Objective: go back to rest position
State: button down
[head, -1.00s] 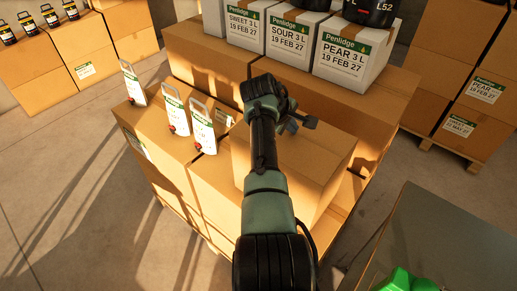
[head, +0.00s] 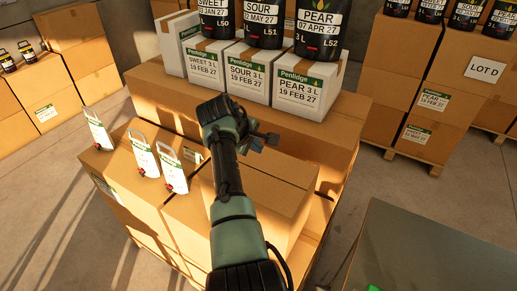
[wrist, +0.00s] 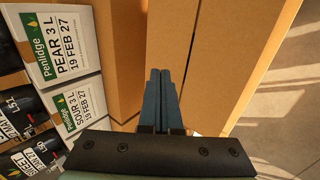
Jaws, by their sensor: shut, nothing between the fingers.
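My gripper (head: 257,143) is above the brown cartons on the pallet in the head view, at the end of my raised, stretched arm. In the wrist view its two fingers (wrist: 163,90) are together with nothing between them. A large brown carton (head: 275,190) lies below and to the right of the gripper. It cannot be told exactly how far the gripper is above it. White boxes labelled sweet, sour and pear (head: 301,90) stand on the higher cartons beyond the gripper.
White spouted pouches (head: 143,155) stand on the lower cartons at left. Dark labelled pouches (head: 318,30) stand on the white boxes. A grey surface (head: 420,250) is at the lower right, with a green item at its edge. Stacked cartons (head: 405,80) stand behind at right.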

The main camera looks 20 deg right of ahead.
jog(key=a+r+m+t+y+b, duration=0.15)
jog(key=a+r+t, duration=0.25)
jog(key=r, duration=0.4)
jog(key=a+r+m+t+b, duration=0.1)
jog(key=a+r+t+b, duration=0.25)
jog(key=r, duration=0.45)
jog(key=a+r+m+t+b, duration=0.1)
jog(key=a+r+t, duration=0.3)
jog(key=r, duration=0.4)
jog(key=s+a+r+m+t+y, duration=0.1)
jog(key=s+a+r+t, duration=0.2)
jog(key=s+r, duration=0.2)
jog(key=s+a+r+m+t+y+b, duration=0.1)
jog(key=s+r, duration=0.5)
jog(key=s, duration=0.6)
jog(key=s+a+r+m+t+y+b, duration=0.1)
jog(key=s+a+r+m+t+y, duration=0.1)
jog(key=s+a+r+t, duration=0.3)
jog(key=s+t, duration=0.2)
jog(key=s, duration=0.2)
jog(key=shift+a+r, duration=0.2)
jog(key=shift+r, duration=0.1)
